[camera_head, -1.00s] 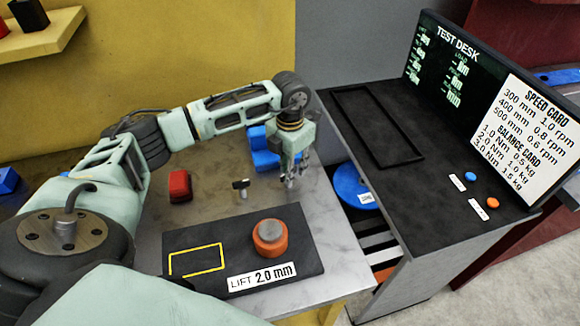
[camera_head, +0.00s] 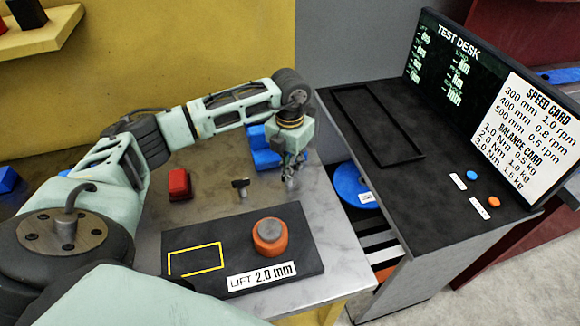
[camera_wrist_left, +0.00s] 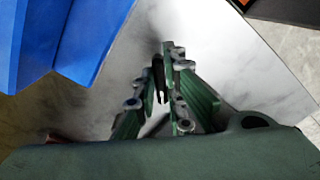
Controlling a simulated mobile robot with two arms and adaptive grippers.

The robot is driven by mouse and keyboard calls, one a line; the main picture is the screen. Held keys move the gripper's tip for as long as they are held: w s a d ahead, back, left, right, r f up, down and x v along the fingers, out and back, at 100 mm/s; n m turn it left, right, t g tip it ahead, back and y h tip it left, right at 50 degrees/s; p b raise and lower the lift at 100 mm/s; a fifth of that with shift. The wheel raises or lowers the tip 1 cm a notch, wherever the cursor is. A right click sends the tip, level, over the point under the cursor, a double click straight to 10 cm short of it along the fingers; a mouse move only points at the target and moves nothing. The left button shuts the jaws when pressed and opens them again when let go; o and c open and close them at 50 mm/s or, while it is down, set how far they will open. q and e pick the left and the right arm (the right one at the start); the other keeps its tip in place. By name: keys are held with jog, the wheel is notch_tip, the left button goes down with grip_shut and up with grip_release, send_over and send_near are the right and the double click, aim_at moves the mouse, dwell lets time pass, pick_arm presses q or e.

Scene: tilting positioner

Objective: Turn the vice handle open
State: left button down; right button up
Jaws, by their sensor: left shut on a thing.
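The blue vice (camera_head: 262,150) stands at the back right of the grey table, partly behind my left arm. It also shows at the left of the left wrist view (camera_wrist_left: 60,40). My left gripper (camera_head: 290,180) points down just right of the vice, low over the table. In the left wrist view its fingers (camera_wrist_left: 163,85) are closed around a narrow dark bar (camera_wrist_left: 157,72), which looks like the vice handle. The fingers hide most of the bar, and its join to the vice cannot be made out. My right gripper is out of view.
A black T-shaped piece (camera_head: 241,185) and a red block (camera_head: 179,184) stand left of the gripper. A dark mat (camera_head: 200,230) with an orange knob (camera_head: 269,237) lies in front. The test desk (camera_head: 440,185) stands right, with a blue disc (camera_head: 352,186) in the gap.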

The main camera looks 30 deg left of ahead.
pick_arm(q)
jog(key=n, duration=0.3)
jog(key=shift+a+n+b, duration=0.1)
jog(key=shift+n+b, duration=0.25)
jog(key=shift+n, duration=0.05)
jog(key=n, duration=0.3)
jog(key=shift+a+n, duration=0.1)
jog(key=shift+n, duration=0.2)
jog(key=n, duration=0.6)
jog(key=shift+s+a, duration=0.1)
jog(key=n, duration=0.4)
jog(key=shift+s+r, duration=0.1)
jog(key=n, duration=0.3)
jog(key=shift+n+p, duration=0.3)
jog(key=shift+p, duration=0.05)
jog(key=n+p, duration=0.1)
jog(key=n, duration=0.2)
jog(key=shift+s, duration=0.15)
jog(key=shift+n+p, duration=0.35)
jog(key=shift+n, duration=1.45)
